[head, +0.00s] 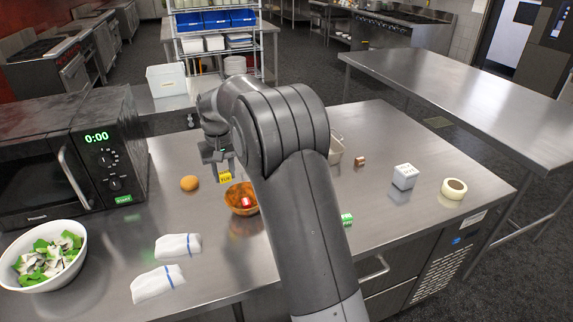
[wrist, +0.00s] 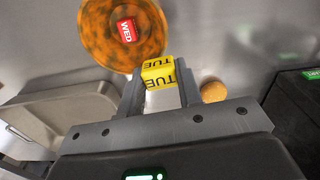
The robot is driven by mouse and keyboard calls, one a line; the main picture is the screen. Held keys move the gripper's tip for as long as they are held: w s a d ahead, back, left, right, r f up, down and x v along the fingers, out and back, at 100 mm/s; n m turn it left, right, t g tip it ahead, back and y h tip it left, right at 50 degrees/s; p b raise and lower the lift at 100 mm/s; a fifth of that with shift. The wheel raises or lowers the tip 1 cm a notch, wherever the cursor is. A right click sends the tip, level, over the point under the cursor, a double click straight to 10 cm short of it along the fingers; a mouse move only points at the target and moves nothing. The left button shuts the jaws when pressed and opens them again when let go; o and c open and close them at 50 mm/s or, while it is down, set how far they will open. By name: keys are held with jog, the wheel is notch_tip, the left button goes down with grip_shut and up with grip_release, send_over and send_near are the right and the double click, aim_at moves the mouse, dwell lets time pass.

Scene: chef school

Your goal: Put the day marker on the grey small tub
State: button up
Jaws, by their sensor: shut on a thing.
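My gripper (head: 222,168) is shut on a yellow day marker (head: 225,178) lettered TUE, held above the steel table just behind the orange-brown bowl. In the wrist view the yellow marker (wrist: 158,72) sits between the fingertips (wrist: 160,88), with the bowl (wrist: 95,38) beyond it. A grey tub (head: 336,156) stands right of the bowl, partly hidden by my arm. In the wrist view the tub (wrist: 75,97) shows at the left, with its rim and part of its inside visible.
The bowl (head: 233,200) holds a red WED marker (head: 247,203). Folded cloths (head: 178,247), a salad bowl (head: 68,226) and microwave (head: 95,150) stand left.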

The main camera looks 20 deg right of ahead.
jog(key=s+d+r+m, duration=0.1)
jog(key=d+r+m, duration=0.15)
jog(key=d, duration=1.35)
jog(key=s+d+r+m, duration=0.1)
jog(key=d+m, duration=0.2)
jog(key=d, duration=1.4)
jog(key=s+d+r+m, duration=0.2)
jog(key=s+d, duration=0.8)
jog(key=d, duration=0.4)
jog(key=s+d+r+m, duration=0.25)
jog(key=s+d, duration=0.65)
jog(key=d, duration=0.6)
send_over(407, 169)
notch_tip(407, 169, down, 8)
jog(key=shift+s+r, duration=0.1)
jog(key=shift+r, duration=0.05)
jog(key=shift+f, duration=2)
jog(key=shift+f, duration=0.1)
jog(key=o, duration=1)
jog(key=shift+c, duration=0.2)
